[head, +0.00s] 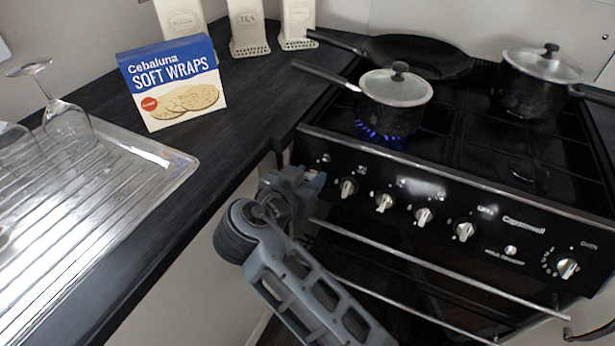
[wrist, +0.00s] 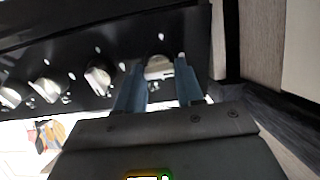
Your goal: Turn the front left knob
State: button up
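The row of silver knobs runs along the black front panel of the stove (head: 500,235). The leftmost knob (wrist: 158,68) shows between and beyond the fingertips. Whether the fingers touch it cannot be told. A blue flame (head: 378,134) burns under the front left pot (head: 395,105).
A lidded pot (head: 538,85) and a frying pan (head: 415,57) stand at the back of the hob. Metal rails (head: 430,266) cross below the knobs. The dark counter (head: 245,110) on the left holds a soft wraps box (head: 172,85), canisters (head: 247,30) and a drainer (head: 95,190).

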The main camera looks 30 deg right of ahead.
jog(key=c, duration=0.6)
jog(key=shift+o, duration=0.2)
jog(key=shift+n, duration=0.3)
jog(key=n+p, duration=0.2)
jog(key=n, duration=0.1)
jog(key=shift+r, duration=0.15)
jog(key=n+p, duration=0.2)
jog(key=n, duration=0.1)
jog(key=shift+n+p, duration=0.3)
jog(key=shift+p, duration=0.05)
jog(key=n+p, duration=0.3)
jog(key=n, duration=0.2)
jog(key=shift+a+p, duration=0.1)
jog(key=shift+p, duration=0.3)
jog(key=shift+f+n+t+y+p, duration=0.15)
jog(key=shift+n+p, duration=0.3)
jog(key=shift+n, duration=0.25)
jog(key=shift+f+n+t+y+p, duration=0.15)
jog(key=shift+n+p, duration=0.25)
jog(key=shift+n, duration=0.3)
